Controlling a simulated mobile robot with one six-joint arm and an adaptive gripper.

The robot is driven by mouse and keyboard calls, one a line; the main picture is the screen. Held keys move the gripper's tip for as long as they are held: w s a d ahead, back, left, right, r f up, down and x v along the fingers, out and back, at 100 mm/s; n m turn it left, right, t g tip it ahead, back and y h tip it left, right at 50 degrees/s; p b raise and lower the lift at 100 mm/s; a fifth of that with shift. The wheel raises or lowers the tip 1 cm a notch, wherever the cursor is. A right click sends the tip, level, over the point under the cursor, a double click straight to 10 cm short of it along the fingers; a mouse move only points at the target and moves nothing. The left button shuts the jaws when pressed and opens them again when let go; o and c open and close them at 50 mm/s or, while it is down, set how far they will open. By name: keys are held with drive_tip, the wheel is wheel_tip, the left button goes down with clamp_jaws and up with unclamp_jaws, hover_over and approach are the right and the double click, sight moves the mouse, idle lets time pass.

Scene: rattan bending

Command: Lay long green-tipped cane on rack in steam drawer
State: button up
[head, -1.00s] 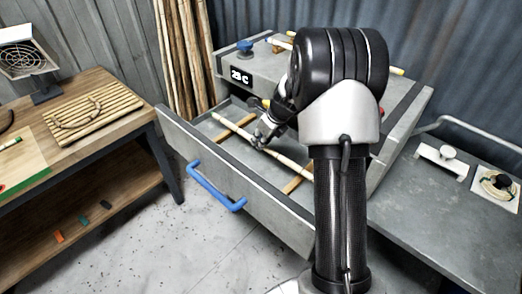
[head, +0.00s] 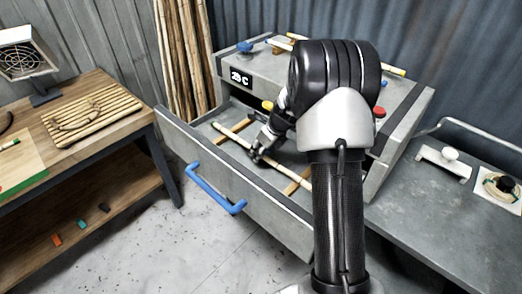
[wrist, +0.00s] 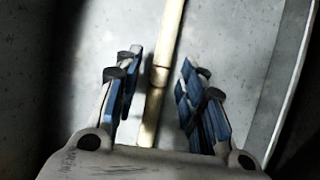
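A long pale cane (head: 231,134) lies slantwise in the open steam drawer (head: 185,143), across the wooden rack slats (head: 241,126). I cannot make out a green tip on it. My gripper (head: 256,157) is low over the cane's middle, inside the drawer. In the wrist view, the cane (wrist: 168,40) runs between the two blue-padded fingers (wrist: 158,85), with a gap on each side. My gripper is open. My arm hides part of the drawer and the right of the steam box (head: 285,75).
A blue handle (head: 215,190) is on the drawer front. A yellow-tipped cane (head: 398,71) lies on the box top, partly behind my arm. A wooden workbench (head: 125,95) stands left, a grey bench (head: 420,205) right. Upright canes (head: 183,60) lean behind.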

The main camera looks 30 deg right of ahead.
drive_tip(key=p+v, duration=0.4)
drive_tip(key=v, duration=0.8)
drive_tip(key=s+a+r+n, duration=0.4)
drive_tip(key=a+r+n, duration=0.3)
drive_tip(key=r, duration=0.1)
drive_tip(key=s+a+r+n, duration=0.3)
drive_tip(key=s+a+n, duration=0.2)
drive_tip(key=s+n, duration=0.3)
drive_tip(key=s+a+r+n, duration=0.4)
drive_tip(key=s+a+n, duration=0.1)
drive_tip(key=s+n, duration=0.2)
drive_tip(key=s+a+n+h, duration=0.1)
drive_tip(key=s+a+n, duration=0.1)
drive_tip(key=s+n, duration=0.8)
drive_tip(key=shift+s+f+h, duration=0.3)
drive_tip(key=shift+f, duration=0.15)
